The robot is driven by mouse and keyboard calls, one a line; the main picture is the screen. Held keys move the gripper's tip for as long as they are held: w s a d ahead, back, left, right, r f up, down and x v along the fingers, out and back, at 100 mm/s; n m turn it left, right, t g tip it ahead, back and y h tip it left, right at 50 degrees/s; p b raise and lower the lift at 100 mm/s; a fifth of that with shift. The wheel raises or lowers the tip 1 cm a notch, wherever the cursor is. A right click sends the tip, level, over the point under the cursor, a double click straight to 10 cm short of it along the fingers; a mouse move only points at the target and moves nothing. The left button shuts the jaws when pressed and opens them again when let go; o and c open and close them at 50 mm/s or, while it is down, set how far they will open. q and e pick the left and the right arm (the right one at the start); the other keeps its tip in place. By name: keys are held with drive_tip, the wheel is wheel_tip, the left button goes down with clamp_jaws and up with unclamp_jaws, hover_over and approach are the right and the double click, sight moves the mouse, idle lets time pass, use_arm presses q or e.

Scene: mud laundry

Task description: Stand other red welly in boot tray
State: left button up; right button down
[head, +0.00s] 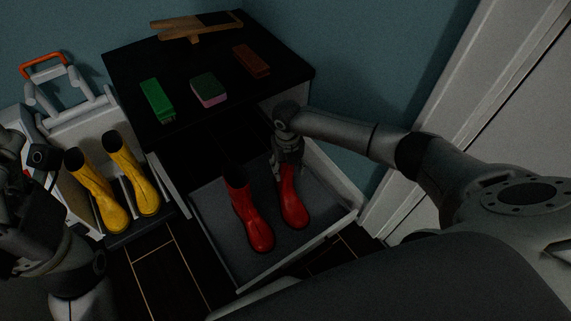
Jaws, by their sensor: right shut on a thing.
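Two red wellies are upright in the grey boot tray (217,245), which looks like a pulled-out drawer under the dark cabinet. The left red welly (249,216) stands free. The right red welly (293,202) is beside it, with my right gripper (288,163) shut on its top from above. Whether its sole bears fully on the tray floor is hard to tell. My left arm is at the left edge of the head view; its fingertips are not clearly shown.
The dark cabinet top (130,62) carries a green block (157,100), a green and pink sponge (208,91), a brown brush (251,62) and a wooden boot jack (197,27). Yellow wellies (135,177) stand at the left. A white door (480,90) is at the right.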

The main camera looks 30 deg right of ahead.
idle(0.4)
drive_tip(key=c, duration=0.5)
unclamp_jaws()
drive_tip(key=shift+o, duration=0.4)
drive_tip(key=shift+f, duration=0.1)
drive_tip(key=o, duration=0.4)
